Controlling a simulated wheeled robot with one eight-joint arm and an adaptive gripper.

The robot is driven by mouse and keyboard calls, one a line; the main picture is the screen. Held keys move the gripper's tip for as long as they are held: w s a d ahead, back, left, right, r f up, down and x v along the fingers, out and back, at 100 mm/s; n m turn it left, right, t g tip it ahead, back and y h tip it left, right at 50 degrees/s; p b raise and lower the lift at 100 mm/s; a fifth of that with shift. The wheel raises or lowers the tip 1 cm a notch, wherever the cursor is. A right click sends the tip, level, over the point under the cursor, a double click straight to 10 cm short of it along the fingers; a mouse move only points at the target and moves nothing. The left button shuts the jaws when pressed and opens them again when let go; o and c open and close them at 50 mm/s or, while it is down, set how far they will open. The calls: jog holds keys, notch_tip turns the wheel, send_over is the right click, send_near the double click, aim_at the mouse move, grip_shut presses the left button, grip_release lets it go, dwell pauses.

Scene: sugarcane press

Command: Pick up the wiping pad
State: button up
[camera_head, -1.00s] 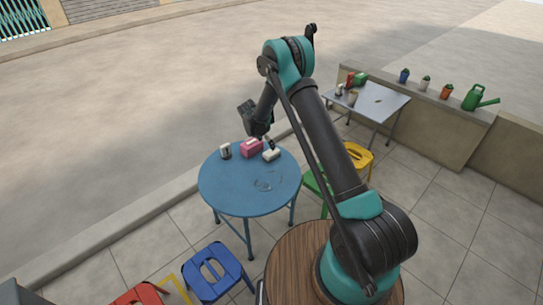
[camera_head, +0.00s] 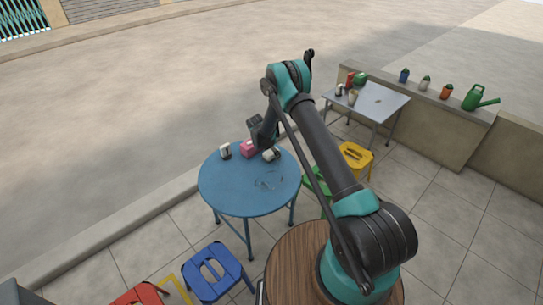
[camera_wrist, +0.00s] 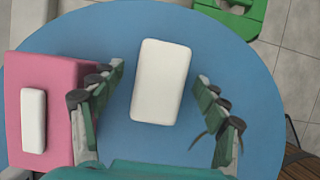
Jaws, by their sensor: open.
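The wiping pad looks like a white rounded block (camera_wrist: 160,82) lying on the round blue table (camera_wrist: 225,45). In the head view the pad (camera_head: 271,155) is at the table's far right side, partly hidden by my gripper (camera_head: 266,145). In the wrist view my gripper (camera_wrist: 160,115) is open and empty, its fingers apart on the left and right of the pad. I cannot tell how far above the table the fingertips are. The pad appears untouched.
A pink box (camera_wrist: 50,85) with a white top piece stands close by my left finger. A small dark-and-white container (camera_head: 225,151) and a clear round item (camera_head: 268,181) are also on the table (camera_head: 240,200). Blue (camera_head: 213,272) and green stools surround it.

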jog(key=shift+f, duration=0.25)
dwell(0.5)
jog(key=shift+c, duration=0.5)
jog(key=c, duration=1.2)
jog(key=shift+o, duration=0.2)
notch_tip(320, 180, up, 21)
jog(key=shift+f, duration=0.2)
